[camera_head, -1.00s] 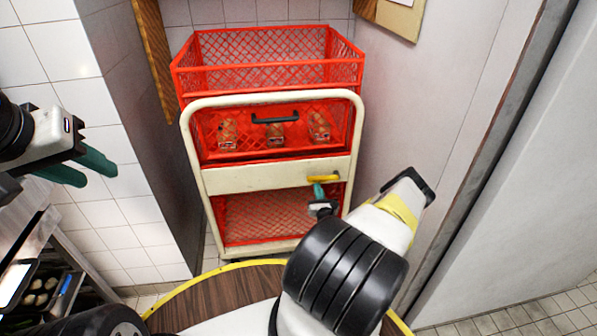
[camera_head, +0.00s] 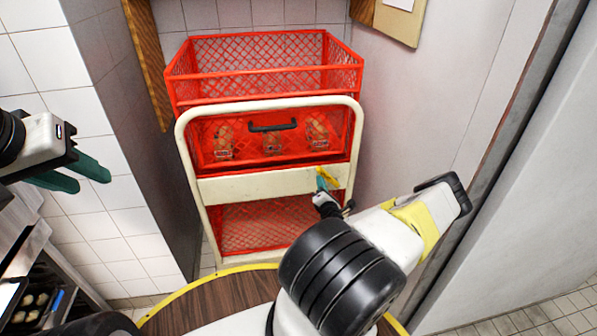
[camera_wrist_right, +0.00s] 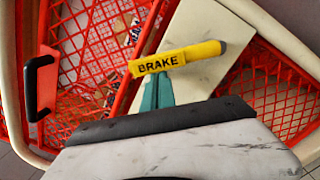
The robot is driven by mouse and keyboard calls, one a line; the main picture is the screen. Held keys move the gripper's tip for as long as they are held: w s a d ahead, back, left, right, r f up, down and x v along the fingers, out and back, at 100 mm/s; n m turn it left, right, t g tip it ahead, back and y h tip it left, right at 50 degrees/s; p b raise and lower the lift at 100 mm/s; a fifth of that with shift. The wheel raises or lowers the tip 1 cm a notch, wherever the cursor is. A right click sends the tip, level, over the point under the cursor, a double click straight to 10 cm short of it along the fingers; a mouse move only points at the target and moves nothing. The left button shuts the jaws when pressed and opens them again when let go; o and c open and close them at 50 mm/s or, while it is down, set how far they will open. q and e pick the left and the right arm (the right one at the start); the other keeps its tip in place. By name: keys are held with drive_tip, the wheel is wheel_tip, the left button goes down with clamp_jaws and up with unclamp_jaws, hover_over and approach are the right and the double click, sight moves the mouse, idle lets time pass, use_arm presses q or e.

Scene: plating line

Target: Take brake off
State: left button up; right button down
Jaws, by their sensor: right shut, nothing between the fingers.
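The yellow brake lever (camera_head: 321,176), marked BRAKE, is on the cream crossbar at the right of the cart (camera_head: 188,150). In the head view it now stands steeply tilted, partly covered by my right gripper. In the right wrist view the brake lever (camera_wrist_right: 178,58) lies across the cream panel. My right gripper (camera_head: 327,182) is shut and empty, its teal fingertips at the lever; in the wrist view the fingers (camera_wrist_right: 160,94) reach up to the lever and appear to touch it. My left gripper (camera_head: 88,174) is open and empty, far left of the cart.
The cart holds red mesh crates (camera_head: 262,84) with several wrapped items inside, and has a black handle (camera_head: 272,126). A tiled wall is at left, a grey wall (camera_head: 440,110) close at right. A round wooden top with yellow edge (camera_head: 225,303) lies in front.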

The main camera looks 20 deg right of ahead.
sight(328, 176)
drive_tip(key=r+m, duration=0.1)
drive_tip(key=d+m, duration=0.1)
drive_tip(key=m, duration=0.1)
drive_tip(key=shift+s+d+r, duration=0.2)
drive_tip(key=shift+d+r, duration=0.1)
drive_tip(key=shift+r, duration=0.1)
drive_tip(key=shift+s+d+r, duration=0.1)
drive_tip(key=shift+d+r, duration=0.25)
drive_tip(key=shift+d, duration=0.05)
drive_tip(key=shift+d+r, duration=0.1)
drive_tip(key=shift+d, duration=0.05)
